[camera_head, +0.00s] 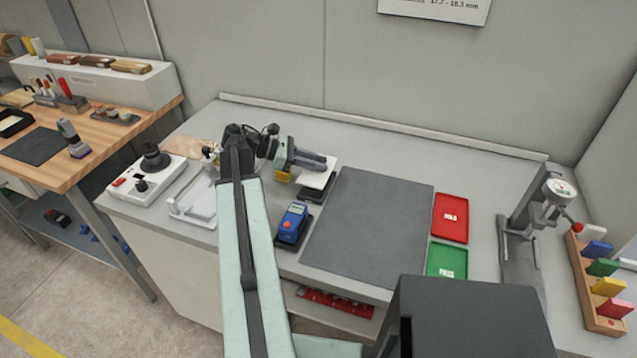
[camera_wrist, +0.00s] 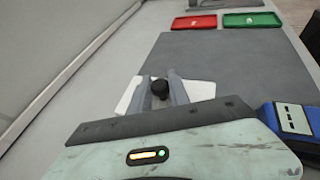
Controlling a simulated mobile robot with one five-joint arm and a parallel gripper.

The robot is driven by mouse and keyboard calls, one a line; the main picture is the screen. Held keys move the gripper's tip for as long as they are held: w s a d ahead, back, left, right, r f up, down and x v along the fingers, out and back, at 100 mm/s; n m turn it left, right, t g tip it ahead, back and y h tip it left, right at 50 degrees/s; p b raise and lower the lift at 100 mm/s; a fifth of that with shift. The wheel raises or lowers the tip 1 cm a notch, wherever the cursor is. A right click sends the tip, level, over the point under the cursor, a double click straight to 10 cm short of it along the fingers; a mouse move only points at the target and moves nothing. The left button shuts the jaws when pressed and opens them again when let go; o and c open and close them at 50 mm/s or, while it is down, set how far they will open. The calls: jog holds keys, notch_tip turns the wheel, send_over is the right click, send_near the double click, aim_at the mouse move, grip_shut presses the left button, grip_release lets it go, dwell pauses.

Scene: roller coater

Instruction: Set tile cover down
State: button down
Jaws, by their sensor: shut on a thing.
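The tile cover looks like a white plate (camera_head: 316,180) with a black knob, and it also shows in the wrist view (camera_wrist: 201,91). My gripper (camera_head: 326,163) is shut on the black knob (camera_wrist: 160,88), with one finger on each side of it in the wrist view. In the head view the plate is at the left edge of the dark grey mat (camera_head: 370,228). A dark block (camera_head: 309,195) shows just below the plate. I cannot tell whether the plate touches it, and part of the plate is hidden by my fingers.
A blue meter (camera_head: 293,222) stands close in front of the plate. A red tray (camera_head: 451,217) and a green tray (camera_head: 447,260) lie right of the mat. A dial gauge stand (camera_head: 530,230) is farther right. The mat is bare. A white device (camera_head: 147,177) stands at left.

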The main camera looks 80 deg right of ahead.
aim_at(318, 174)
jog(key=shift+f, duration=0.1)
jog(key=shift+f+b, duration=2.15)
jog(key=shift+f, duration=0.1)
jog(key=c, duration=1.2)
grip_release()
jog(key=shift+c, duration=0.2)
jog(key=shift+r, duration=0.15)
jog(key=shift+w+r+p, duration=0.55)
jog(key=shift+r+p, duration=0.25)
jog(key=shift+p, duration=0.15)
jog(key=p+v, duration=0.3)
jog(key=v, duration=0.7)
jog(key=shift+w+a+p, duration=0.2)
jog(key=shift+w+p, duration=0.15)
